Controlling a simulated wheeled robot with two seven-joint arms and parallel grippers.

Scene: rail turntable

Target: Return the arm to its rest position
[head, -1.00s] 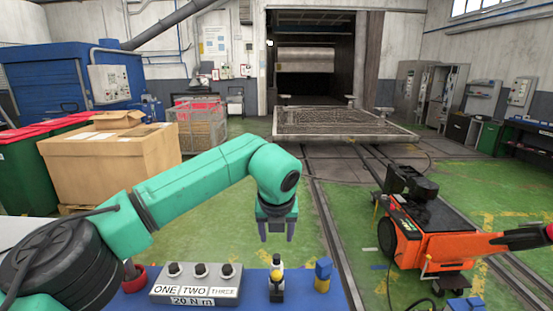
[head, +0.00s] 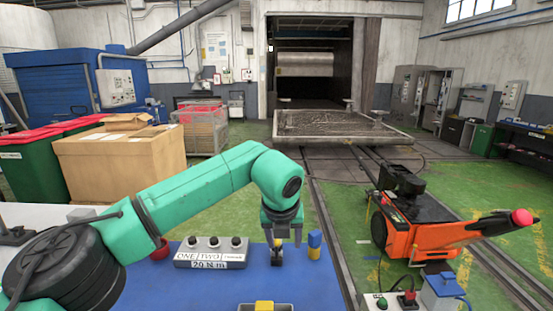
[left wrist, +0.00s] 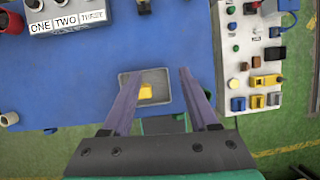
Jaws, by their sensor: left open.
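My left arm reaches in from the left in the head view. Its gripper (head: 284,240) points down, open, above the blue table top (head: 215,285), with nothing seen between the fingers. It overlaps a small dark and yellow item (head: 277,262) in the picture. In the left wrist view the two fingers (left wrist: 159,73) are spread apart over a grey tray (left wrist: 160,76) with a yellow block (left wrist: 146,92) in it. My right gripper is not in view.
A panel labelled ONE, TWO, THREE (head: 211,253), a red cup (head: 160,250) and a blue and yellow piece (head: 314,245) stand on the blue surface. A pale board with several parts (left wrist: 255,60) lies at right. An orange machine (head: 420,235) stands beyond. Cardboard boxes (head: 120,165) are at left.

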